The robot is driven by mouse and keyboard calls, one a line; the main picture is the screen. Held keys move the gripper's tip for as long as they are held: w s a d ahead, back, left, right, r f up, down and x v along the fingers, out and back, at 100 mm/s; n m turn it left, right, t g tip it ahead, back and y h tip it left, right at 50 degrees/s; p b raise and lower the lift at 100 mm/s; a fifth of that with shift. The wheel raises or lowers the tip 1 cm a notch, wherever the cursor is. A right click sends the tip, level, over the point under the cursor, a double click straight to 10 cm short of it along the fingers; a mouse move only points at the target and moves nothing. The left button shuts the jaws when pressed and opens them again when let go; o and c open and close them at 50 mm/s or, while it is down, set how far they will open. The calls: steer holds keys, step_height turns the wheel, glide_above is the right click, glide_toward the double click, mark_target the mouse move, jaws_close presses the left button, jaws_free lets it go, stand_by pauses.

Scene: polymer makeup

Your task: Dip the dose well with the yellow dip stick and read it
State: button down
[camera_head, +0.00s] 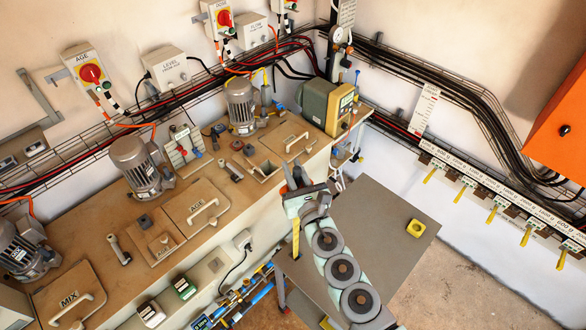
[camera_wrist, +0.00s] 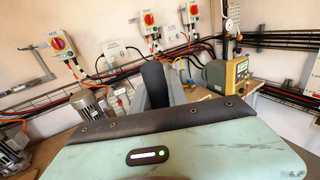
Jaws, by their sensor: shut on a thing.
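My gripper (camera_head: 293,176) is raised in front of the bench, near the right-hand lid. A yellow stick (camera_head: 296,240) hangs upright below it, and my gripper appears shut on its upper part. In the wrist view a dark rounded piece (camera_wrist: 155,82) stands between the grey fingers (camera_wrist: 158,96); the yellow part is hidden there.
Lids marked AGE (camera_head: 196,207) and MIX (camera_head: 70,298), and several motors (camera_head: 240,106), sit on the bench. A yellow-grey pump unit (camera_head: 327,105) stands at its right end. Several yellow pieces hang from a wall rail (camera_head: 500,198).

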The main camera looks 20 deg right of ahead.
step_height(320, 180, up, 4)
steer(key=p, duration=0.3)
stand_by(0.4)
